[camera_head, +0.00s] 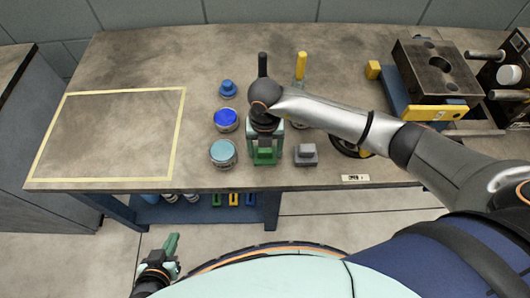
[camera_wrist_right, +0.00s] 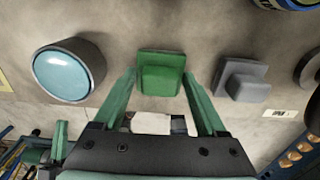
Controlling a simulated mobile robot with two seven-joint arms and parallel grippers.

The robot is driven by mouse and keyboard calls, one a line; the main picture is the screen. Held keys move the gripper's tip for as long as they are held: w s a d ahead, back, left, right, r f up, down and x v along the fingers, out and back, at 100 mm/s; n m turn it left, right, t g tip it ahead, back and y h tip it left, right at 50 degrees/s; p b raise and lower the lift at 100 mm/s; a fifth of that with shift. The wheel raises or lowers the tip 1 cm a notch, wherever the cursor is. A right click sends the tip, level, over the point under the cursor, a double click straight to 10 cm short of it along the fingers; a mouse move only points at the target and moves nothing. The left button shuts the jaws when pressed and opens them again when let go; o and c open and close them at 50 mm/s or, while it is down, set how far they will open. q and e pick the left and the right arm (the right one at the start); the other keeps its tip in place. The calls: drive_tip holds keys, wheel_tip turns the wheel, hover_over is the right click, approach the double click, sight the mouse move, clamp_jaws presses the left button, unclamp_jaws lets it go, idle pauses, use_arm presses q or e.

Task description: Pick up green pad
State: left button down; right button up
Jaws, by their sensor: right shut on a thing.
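The green pad (camera_head: 264,158) lies near the front edge of the grey workbench (camera_head: 330,60). It is a square plate with a raised block, and it also shows in the right wrist view (camera_wrist_right: 161,72). My right gripper (camera_head: 265,148) reaches down over it from above. Its two green fingers stand on either side of the block, and the gripper is shut on the pad. The pad appears to be at bench level; I cannot tell whether it is lifted. My left gripper (camera_head: 171,246) hangs in front of the bench at lower left, and its jaw opening is not clear.
A grey pad (camera_head: 306,154) stands close right of the green pad, and a teal-topped round tin (camera_head: 223,153) close left. A blue-topped tin (camera_head: 226,120) is behind. A yellow-taped area (camera_head: 120,130) at left is empty. A dark mould block (camera_head: 437,70) stands at back right.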

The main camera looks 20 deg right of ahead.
drive_tip(key=shift+c, duration=1)
drive_tip(key=shift+r, duration=0.15)
drive_tip(key=shift+r, duration=0.25)
wheel_tip(320, 180, up, 2)
drive_tip(key=shift+r, duration=0.1)
drive_tip(key=s+a+r, duration=0.5)
drive_tip(key=s+r, duration=0.5)
drive_tip(key=s, duration=0.3)
drive_tip(key=shift+p, duration=0.45)
drive_tip(key=shift+s, duration=0.1)
